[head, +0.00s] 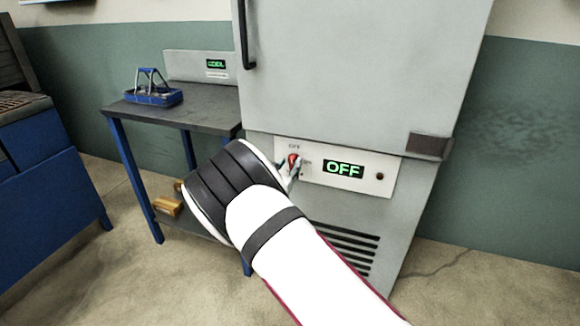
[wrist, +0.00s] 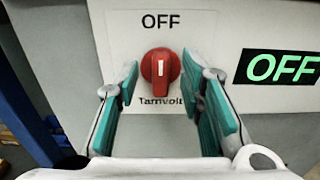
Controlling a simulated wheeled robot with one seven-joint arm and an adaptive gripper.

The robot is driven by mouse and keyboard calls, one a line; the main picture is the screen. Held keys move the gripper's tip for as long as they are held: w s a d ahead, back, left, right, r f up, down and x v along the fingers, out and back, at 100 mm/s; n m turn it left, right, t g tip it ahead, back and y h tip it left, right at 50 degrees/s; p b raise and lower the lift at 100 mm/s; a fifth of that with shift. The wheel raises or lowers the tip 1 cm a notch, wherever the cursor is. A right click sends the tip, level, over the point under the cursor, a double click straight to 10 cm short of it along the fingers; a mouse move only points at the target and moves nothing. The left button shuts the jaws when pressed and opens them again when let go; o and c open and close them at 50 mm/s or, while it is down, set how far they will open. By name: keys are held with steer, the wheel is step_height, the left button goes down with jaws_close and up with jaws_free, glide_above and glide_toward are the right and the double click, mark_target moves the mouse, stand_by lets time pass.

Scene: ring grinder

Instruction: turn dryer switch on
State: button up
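The dryer (head: 360,70) is a large grey cabinet with a white control panel (head: 378,186) low on its front. The red rotary switch (head: 293,160) is on the panel's left, partly hidden by my gripper in the head view. In the wrist view the red switch (wrist: 160,68) has its white mark upright, under the word OFF. A green display (head: 343,169) reads OFF. My gripper (wrist: 165,95) is open, its teal-padded fingers on either side of the switch with gaps between them and the knob. In the head view my gripper (head: 294,172) is at the panel.
A dark-topped table with blue legs (head: 190,117) stands left of the dryer, with a blue tray (head: 155,97) holding a metal rack. A blue cabinet (head: 45,190) is at far left. A small dark button (head: 380,176) is right of the display. Floor at right is clear.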

steer(key=shift+w+d, duration=0.2)
steer(key=shift+w, duration=0.35)
jaws_close()
